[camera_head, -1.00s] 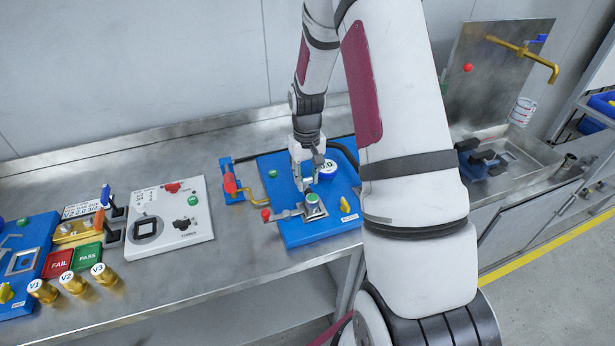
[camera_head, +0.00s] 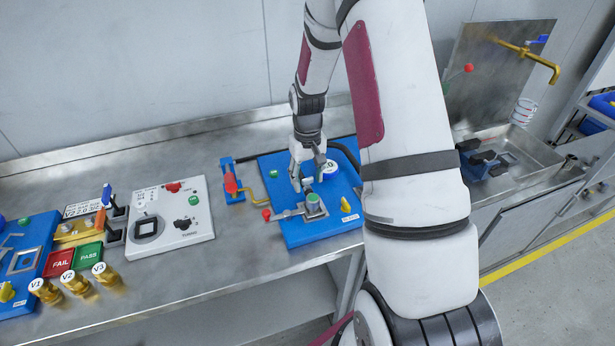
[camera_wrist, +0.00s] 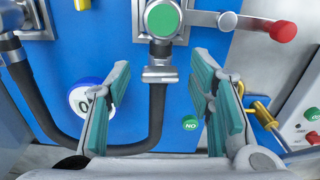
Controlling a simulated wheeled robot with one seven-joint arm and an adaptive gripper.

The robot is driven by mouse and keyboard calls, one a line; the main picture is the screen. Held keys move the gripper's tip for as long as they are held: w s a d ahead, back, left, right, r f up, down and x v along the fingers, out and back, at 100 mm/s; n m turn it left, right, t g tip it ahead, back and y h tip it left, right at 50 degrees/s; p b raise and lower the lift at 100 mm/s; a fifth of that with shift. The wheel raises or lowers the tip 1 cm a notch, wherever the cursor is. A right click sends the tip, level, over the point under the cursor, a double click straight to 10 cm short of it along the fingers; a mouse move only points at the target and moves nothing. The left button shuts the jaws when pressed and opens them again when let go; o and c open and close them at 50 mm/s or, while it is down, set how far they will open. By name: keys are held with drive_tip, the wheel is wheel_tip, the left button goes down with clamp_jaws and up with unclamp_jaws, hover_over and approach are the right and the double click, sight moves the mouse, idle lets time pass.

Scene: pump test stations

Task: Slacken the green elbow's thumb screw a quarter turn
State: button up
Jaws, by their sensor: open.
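A round green cap (camera_head: 313,198) sits in a square grey metal clamp on the blue board (camera_head: 290,228). It also shows at the top of the wrist view (camera_wrist: 163,18). Just below it in the wrist view is a small flat grey tab (camera_wrist: 160,75), which looks like the thumb screw; a black hose runs down from there. My gripper (camera_head: 302,184) is over the board, just behind the green cap. In the wrist view its teal-padded fingers (camera_wrist: 160,95) are apart and empty, with the tab between and beyond their tips. I cannot tell the exact height gap.
A red-ended lever (camera_head: 267,214) reaches left from the clamp. A round blue-and-white gauge (camera_head: 329,167) stands close to my gripper, beside a finger in the wrist view. A yellow knob (camera_head: 346,204) is to the right. A white panel (camera_head: 170,217) lies left.

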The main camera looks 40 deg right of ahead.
sight(308, 178)
wheel_tip(308, 178, up, 12)
idle(0.5)
idle(0.4)
drive_tip(key=s+a+r+n+t, duration=0.1)
drive_tip(key=s+a+r, duration=0.35)
drive_tip(key=r, duration=0.25)
drive_tip(key=s+a+r+t, duration=0.2)
drive_tip(key=s+a+r, duration=0.1)
drive_tip(key=a+r, duration=0.3)
drive_tip(key=s+a+r+t, duration=0.1)
drive_tip(key=s+a+r, duration=0.2)
drive_tip(key=s, duration=0.4)
drive_tip(key=s+a+r+n+t, duration=0.1)
drive_tip(key=s+a+r, duration=0.2)
drive_tip(key=s, duration=0.4)
drive_tip(key=shift+s+a+r+n+t, duration=0.25)
drive_tip(key=shift+s+a+n+t, duration=0.1)
drive_tip(key=shift+a, duration=0.5)
